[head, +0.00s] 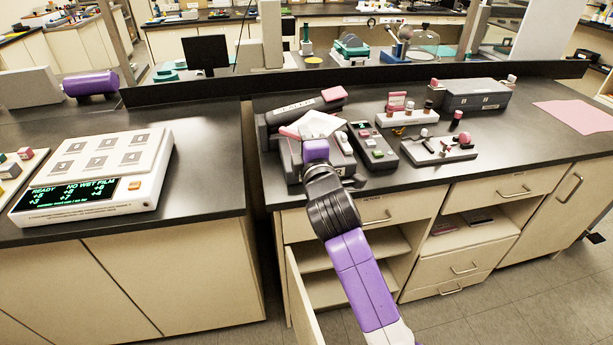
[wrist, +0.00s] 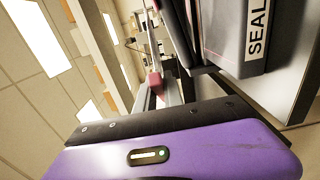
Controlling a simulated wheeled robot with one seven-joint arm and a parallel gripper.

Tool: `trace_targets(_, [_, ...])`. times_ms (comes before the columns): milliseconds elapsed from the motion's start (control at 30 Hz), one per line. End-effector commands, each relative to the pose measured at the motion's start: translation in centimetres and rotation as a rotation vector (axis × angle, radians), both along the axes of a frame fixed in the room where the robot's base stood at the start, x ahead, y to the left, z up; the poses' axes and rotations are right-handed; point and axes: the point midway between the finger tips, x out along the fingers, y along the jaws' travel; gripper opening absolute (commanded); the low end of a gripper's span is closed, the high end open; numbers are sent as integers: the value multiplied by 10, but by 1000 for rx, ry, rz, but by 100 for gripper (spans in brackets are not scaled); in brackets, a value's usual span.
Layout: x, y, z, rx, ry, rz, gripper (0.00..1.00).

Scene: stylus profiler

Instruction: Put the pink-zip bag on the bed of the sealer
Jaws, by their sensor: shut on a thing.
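The sealer (head: 268,128) is a dark grey machine near the left end of the right-hand bench, with a lettered upper bar (head: 293,106). Its lettered side also shows in the wrist view (wrist: 258,30). The pink-zip bag (head: 321,124) looks like a pale, whitish sheet with pink at its left side, over the sealer's front part. My gripper (head: 316,150) is at the bag's near edge and shut on it. The fingertips are hidden in the head view. I cannot tell whether the bag touches the bed.
A grey device with buttons (head: 373,146) stands close to the right of the sealer. A pink sheet (head: 575,116) lies at the bench's right end. A cupboard door (head: 303,300) hangs open below.

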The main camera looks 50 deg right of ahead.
Motion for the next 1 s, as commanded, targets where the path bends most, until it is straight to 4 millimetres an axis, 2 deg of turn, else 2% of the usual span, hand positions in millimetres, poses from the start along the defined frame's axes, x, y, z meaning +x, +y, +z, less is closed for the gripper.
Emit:
trace_targets(33, [0,0,-17,3,6,0,0])
trace_targets(100, [0,0,-34,2,5,0,0])
trace_targets(300, [0,0,-69,1,3,0,0])
trace_targets(467, [0,0,-78,1,-1,0,0])
trace_targets(767, [0,0,-117,1,1,1,0])
trace_targets(1000, [0,0,-119,0,0,1,0])
